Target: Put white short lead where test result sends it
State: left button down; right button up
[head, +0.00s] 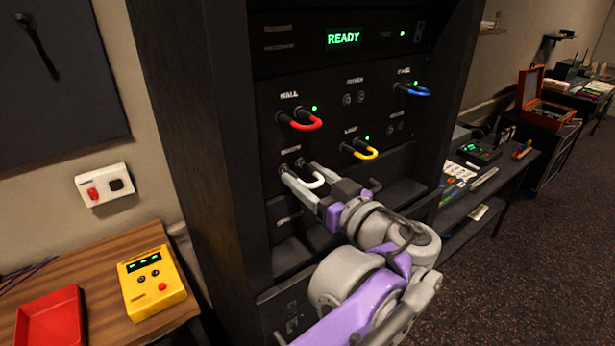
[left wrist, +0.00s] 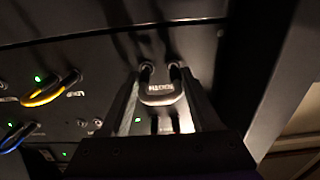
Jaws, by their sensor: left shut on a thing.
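The white short lead (head: 312,181) is a U-shaped loop at the lower left pair of sockets on the black rack panel (head: 330,128). My left gripper (head: 308,182) is shut on it. In the left wrist view the lead (left wrist: 161,92) sits between the two fingers, with its ends appearing to be in the sockets. Its dark label is too blurred to read surely. A yellow tester (head: 152,282) with green displays and a red button lies on the wooden desk. A red tray (head: 50,318) is beside it. My right gripper is out of view.
Red (head: 302,122), yellow (head: 360,150) and blue (head: 412,90) loop leads are plugged in nearby, with green lights near them. A green READY display (head: 343,37) is above. A desk with gear (head: 480,152) stands right. Carpet (head: 530,230) is clear.

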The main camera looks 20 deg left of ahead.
pick_arm(q)
jog(key=shift+p, duration=0.55)
dwell(1.3)
jog(key=shift+w+a, duration=0.35)
jog(key=shift+a, duration=0.1)
grip_release()
jog(key=v, duration=1)
jog(key=shift+s+d, duration=0.3)
dwell(0.3)
